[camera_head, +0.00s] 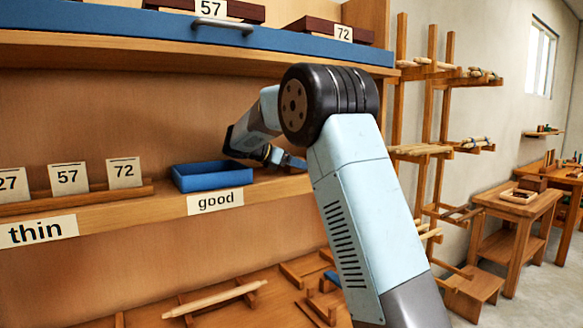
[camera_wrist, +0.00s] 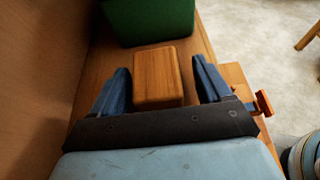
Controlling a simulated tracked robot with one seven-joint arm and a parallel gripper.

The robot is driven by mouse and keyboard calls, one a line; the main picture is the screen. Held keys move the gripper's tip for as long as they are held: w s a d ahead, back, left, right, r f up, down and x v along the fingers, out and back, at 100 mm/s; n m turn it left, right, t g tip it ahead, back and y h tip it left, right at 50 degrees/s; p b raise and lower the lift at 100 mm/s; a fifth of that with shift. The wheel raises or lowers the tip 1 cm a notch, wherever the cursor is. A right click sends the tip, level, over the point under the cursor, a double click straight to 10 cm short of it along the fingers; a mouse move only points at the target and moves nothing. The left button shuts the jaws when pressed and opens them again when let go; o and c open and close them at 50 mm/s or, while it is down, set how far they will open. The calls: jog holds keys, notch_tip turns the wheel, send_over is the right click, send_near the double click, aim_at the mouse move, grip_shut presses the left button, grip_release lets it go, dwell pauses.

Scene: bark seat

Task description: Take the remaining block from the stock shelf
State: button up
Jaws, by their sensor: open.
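My gripper (camera_wrist: 160,66) is open, with its two blue fingers on either side of a brown wooden block (camera_wrist: 159,78) in the wrist view. Gaps show between the block and both fingers. The block rests on a wooden shelf (camera_wrist: 196,36) beside a wall or back panel. In the head view my gripper (camera_head: 284,158) reaches low over the wooden shelf (camera_head: 262,192), right of a blue tray. The block cannot be made out in the head view; my arm hides part of that shelf end.
A green container (camera_wrist: 150,18) stands just beyond the block. The blue tray (camera_head: 212,179) sits behind the "good" label (camera_head: 215,201). Number cards (camera_head: 68,178) stand at left. A blue-edged upper shelf (camera_head: 150,46) hangs above my arm. A wooden rack (camera_head: 428,120) stands at right.

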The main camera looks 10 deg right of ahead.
jog(key=x, duration=0.2)
jog(key=shift+w+d+f, duration=0.1)
jog(key=shift+d+f, duration=0.05)
jog(key=shift+d, duration=0.05)
jog(key=c, duration=1.1)
